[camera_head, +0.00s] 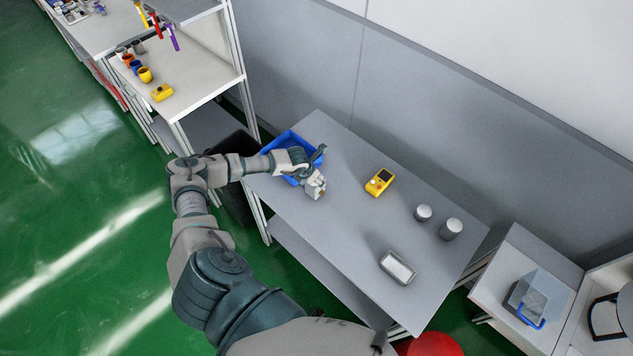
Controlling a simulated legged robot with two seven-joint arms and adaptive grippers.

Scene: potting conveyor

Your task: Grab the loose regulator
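A yellow handheld device (380,182) with a dark screen lies on the grey table. It may be the regulator, but I cannot tell for sure. My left gripper (318,170) is over the table's left part, beside the blue bin (279,140) and left of the yellow device, apart from it. A small pale and brownish part shows at the gripper's lower end; I cannot tell if it is a finger or a held thing. The finger opening is too small to read. My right gripper is not in view.
The grey table (340,235) also bears two grey cylinders (423,212) (451,228) and a metal tray (412,270). A shelf (190,85) with cups and another yellow device (162,92) stands at upper left. A clear box (537,300) is at right.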

